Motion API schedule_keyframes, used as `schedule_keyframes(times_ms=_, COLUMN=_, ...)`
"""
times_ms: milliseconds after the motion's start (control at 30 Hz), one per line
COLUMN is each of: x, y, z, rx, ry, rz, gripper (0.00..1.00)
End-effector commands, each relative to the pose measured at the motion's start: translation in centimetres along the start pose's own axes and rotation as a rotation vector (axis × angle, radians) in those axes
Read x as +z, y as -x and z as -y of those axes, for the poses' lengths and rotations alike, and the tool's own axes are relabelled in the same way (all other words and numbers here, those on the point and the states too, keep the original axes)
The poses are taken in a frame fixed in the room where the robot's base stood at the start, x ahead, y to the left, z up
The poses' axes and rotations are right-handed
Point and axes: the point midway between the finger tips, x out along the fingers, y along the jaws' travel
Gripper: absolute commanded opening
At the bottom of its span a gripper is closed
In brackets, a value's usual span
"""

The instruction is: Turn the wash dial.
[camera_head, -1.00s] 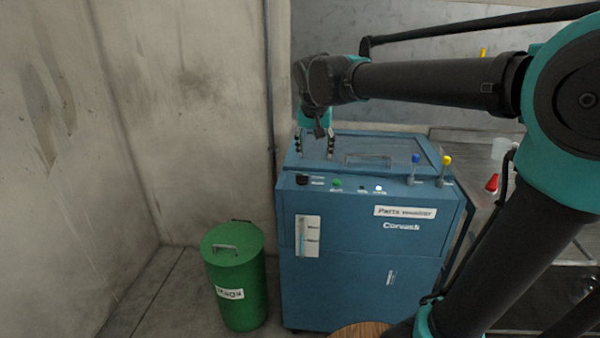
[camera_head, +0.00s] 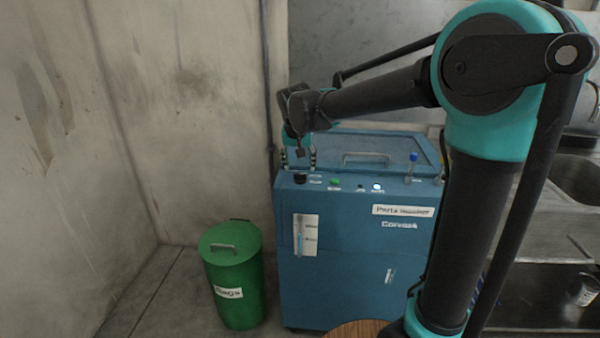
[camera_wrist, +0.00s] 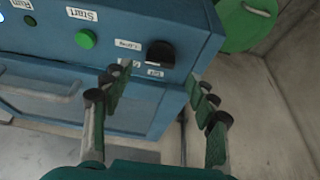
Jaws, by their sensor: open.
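The black wash dial (camera_head: 300,178) sits at the left end of the control strip on the front of the blue parts washer (camera_head: 350,255). In the wrist view the dial (camera_wrist: 160,54) has small white labels around it, one reading "Long". My gripper (camera_head: 298,158) is open and empty, just above and behind the dial in the head view. In the wrist view its two fingers (camera_wrist: 155,84) are spread to the left and right, with the dial a little beyond the tips and roughly between them. No contact with the dial shows.
A green button (camera_head: 335,182) and a lit white button (camera_head: 377,187) lie right of the dial. A blue-topped lever (camera_head: 413,160) rises further right. A green lidded bin (camera_head: 233,280) stands left of the washer, near the concrete wall.

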Motion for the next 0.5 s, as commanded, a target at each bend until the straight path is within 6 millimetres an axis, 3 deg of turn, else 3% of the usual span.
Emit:
schedule_keyframes(times_ms=200, x=0.0, y=-3.3, z=0.0, rx=0.000, ry=-0.002, rz=0.000, gripper=0.59)
schedule_keyframes(times_ms=500, x=0.0, y=-4.6, z=0.0, rx=0.000, ry=0.000, rz=0.000, gripper=0.59)
